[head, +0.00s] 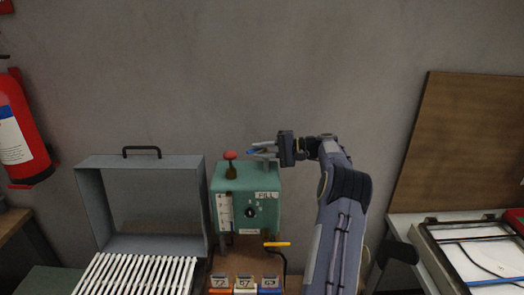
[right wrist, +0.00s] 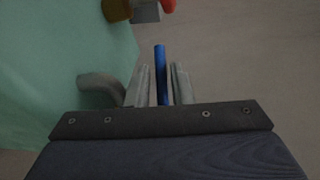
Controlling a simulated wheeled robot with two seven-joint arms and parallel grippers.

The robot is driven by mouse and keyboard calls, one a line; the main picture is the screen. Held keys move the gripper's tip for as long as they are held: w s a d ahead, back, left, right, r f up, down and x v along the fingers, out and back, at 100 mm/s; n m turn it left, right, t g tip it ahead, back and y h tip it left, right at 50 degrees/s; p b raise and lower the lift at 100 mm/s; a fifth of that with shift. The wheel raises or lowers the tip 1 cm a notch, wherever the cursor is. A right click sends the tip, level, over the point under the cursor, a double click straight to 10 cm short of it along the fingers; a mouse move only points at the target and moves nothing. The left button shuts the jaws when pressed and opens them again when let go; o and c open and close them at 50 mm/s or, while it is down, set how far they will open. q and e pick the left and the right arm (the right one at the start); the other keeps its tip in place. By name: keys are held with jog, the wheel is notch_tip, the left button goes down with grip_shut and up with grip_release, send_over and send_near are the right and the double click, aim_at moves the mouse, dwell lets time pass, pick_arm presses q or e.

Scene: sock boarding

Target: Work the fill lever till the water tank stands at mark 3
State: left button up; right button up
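A green machine (head: 258,222) stands in the middle of the head view, with a "FILL" label (head: 266,195) on its upper right. A white marked gauge strip (head: 224,211) is on its left front; its marks and level are too small to read. My right gripper (head: 262,149) is above the machine's top right, pointing left. A blue bar (right wrist: 160,72), apparently the lever handle, lies between its fingers in the right wrist view, with narrow gaps on both sides. The handle's lower part is hidden. My left gripper is not in view.
A red knob (head: 230,155) rises from the machine's top left. A yellow-handled lever (head: 277,244) sticks out low at the front, above several coloured bins. A grey open case (head: 88,205) with white slats (head: 140,275) is left; a framed tray (head: 430,258) is right.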

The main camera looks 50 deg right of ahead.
jog(key=b+v, duration=0.1)
jog(key=v, duration=0.6)
jog(key=shift+s+d+b, duration=0.25)
jog(key=shift+s+b, duration=0.1)
jog(key=shift+b, duration=0.05)
